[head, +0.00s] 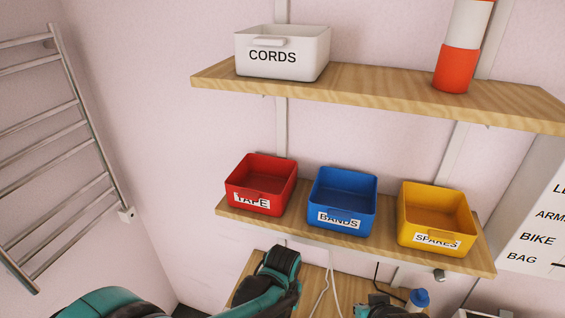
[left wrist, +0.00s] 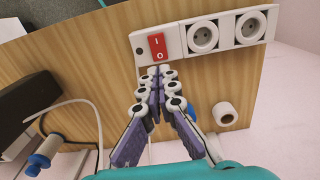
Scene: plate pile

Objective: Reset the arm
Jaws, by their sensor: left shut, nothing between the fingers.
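My left gripper (left wrist: 156,76) shows in the left wrist view with its purple-grey fingers together and nothing between them. Its tips are just below a red rocker switch (left wrist: 157,46), marked I and O, at the end of a white socket strip (left wrist: 192,42). I cannot tell whether the tips touch the switch or strip. In the head view, my teal and black left arm comes in at the bottom left; its gripper is not clearly visible there. My right gripper is not in view.
A wooden shelf (head: 365,242) holds red (head: 245,185), blue (head: 341,190) and yellow (head: 432,207) bins. A higher shelf (head: 380,85) holds the white CORDS bin (head: 262,58) and an orange-white cylinder (head: 457,67). A wooden surface (head: 245,277) is below; a metal rack (head: 60,150) is left.

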